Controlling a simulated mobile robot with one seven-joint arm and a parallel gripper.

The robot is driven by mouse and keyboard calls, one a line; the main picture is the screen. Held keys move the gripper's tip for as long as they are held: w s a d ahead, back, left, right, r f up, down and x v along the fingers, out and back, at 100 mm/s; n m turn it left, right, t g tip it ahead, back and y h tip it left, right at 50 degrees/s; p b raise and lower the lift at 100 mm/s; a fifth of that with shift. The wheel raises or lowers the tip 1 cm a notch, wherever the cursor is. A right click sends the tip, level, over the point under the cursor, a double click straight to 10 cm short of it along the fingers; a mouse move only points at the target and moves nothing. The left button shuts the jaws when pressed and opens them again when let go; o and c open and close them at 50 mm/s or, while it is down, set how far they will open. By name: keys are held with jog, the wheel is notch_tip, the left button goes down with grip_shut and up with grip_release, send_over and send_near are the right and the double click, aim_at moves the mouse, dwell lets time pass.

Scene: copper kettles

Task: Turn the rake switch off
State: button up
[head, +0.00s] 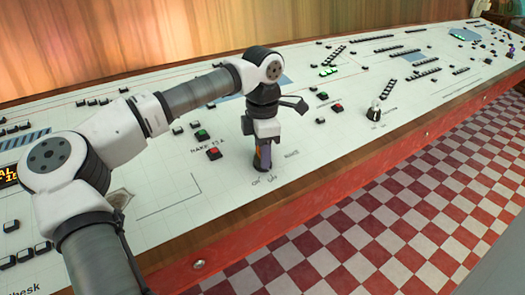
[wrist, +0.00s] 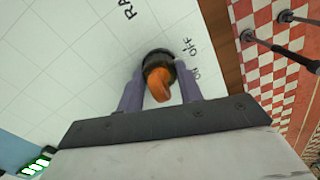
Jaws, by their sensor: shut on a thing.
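The rake switch is an orange lever in a round black collar (wrist: 159,84) on the white control desk. In the wrist view, it stands between the two purple fingers of my gripper (wrist: 160,92), which are shut on it. In the head view, my gripper (head: 262,155) points down at the desk's front part and mostly hides the switch. The words ON and OFF are printed beside the collar, and part of the word RAKE shows in the wrist view. I cannot tell which word the lever is set to.
The white desk (head: 160,190) carries several black, red and green buttons. A red button (head: 214,153) sits left of my gripper, and another knob (head: 373,112) stands to the right. The desk's wooden front edge (head: 330,170) is close, with checkered floor beyond.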

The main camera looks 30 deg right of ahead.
jog(key=shift+n, duration=0.3)
dwell(0.5)
jog(key=o, duration=1)
jog(key=shift+r, duration=0.1)
notch_tip(320, 180, up, 14)
jog(key=shift+p, duration=0.3)
jog(key=shift+f, duration=0.25)
